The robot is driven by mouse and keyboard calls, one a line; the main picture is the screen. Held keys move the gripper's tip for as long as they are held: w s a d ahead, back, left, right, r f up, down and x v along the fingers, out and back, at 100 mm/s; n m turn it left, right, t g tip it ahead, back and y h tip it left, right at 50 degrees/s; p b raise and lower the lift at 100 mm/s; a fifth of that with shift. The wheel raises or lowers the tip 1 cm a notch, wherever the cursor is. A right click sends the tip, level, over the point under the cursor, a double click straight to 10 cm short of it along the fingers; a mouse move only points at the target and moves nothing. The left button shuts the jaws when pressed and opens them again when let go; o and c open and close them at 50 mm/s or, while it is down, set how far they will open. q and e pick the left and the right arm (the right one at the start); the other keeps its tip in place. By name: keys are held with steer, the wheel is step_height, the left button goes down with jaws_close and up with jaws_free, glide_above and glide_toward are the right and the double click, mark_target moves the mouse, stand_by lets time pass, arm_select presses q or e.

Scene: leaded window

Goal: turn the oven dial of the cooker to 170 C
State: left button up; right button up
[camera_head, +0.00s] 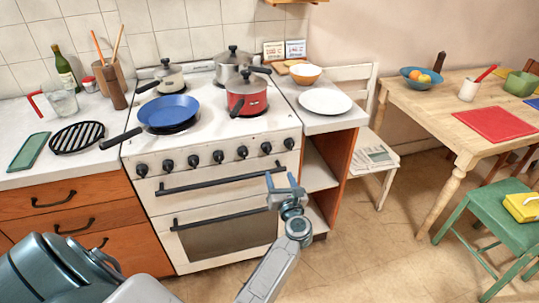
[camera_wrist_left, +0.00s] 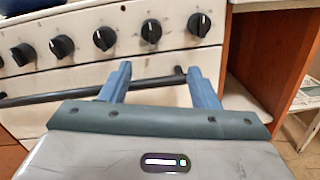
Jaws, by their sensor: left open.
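The white cooker (camera_head: 205,197) stands left of centre with a row of black dials along its front. The rightmost dial (camera_head: 289,143) also shows in the left wrist view (camera_wrist_left: 199,24), its white mark pointing about straight up. Several more dials lie to its left, such as one (camera_wrist_left: 151,31) beside it. I cannot tell which is the oven dial, and no temperature scale is readable. My left gripper (camera_head: 283,181) is open and empty, in front of the cooker's right side, below the dials. Its blue fingers (camera_wrist_left: 158,70) are apart with no dial between them. My right gripper is not seen.
A black handle bar (camera_head: 220,180) crosses the cooker front below the dials. A blue pan (camera_head: 168,110) and a red pot (camera_head: 246,95) stand on top. Two small cards (camera_head: 284,50) with tiny print stand behind. An open shelf unit (camera_head: 345,160) adjoins the cooker's right.

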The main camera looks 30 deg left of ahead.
mark_target(268, 151)
arm_select(q)
steer(key=w+a+n, duration=0.1)
steer(key=w+a, duration=0.1)
steer(key=w+a+r+n+p, duration=0.1)
steer(key=w+a, duration=0.1)
steer(key=a, duration=0.1)
steer(key=w+a+r+n+g+p, duration=0.1)
steer(key=w+a, duration=0.1)
steer(key=a, duration=0.1)
steer(key=shift+r+y, duration=0.2)
steer(key=shift+y, duration=0.1)
steer(key=shift+w+a+f, duration=0.1)
steer(key=shift+w+a, duration=0.3)
steer(key=shift+w, duration=0.05)
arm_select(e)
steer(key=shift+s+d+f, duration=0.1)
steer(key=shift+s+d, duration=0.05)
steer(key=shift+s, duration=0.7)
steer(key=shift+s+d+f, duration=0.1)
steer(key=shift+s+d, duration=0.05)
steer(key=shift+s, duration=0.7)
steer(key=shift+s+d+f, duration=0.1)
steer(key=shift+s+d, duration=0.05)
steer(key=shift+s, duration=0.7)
arm_select(q)
steer(key=c, duration=1)
steer(key=shift+p, duration=0.35)
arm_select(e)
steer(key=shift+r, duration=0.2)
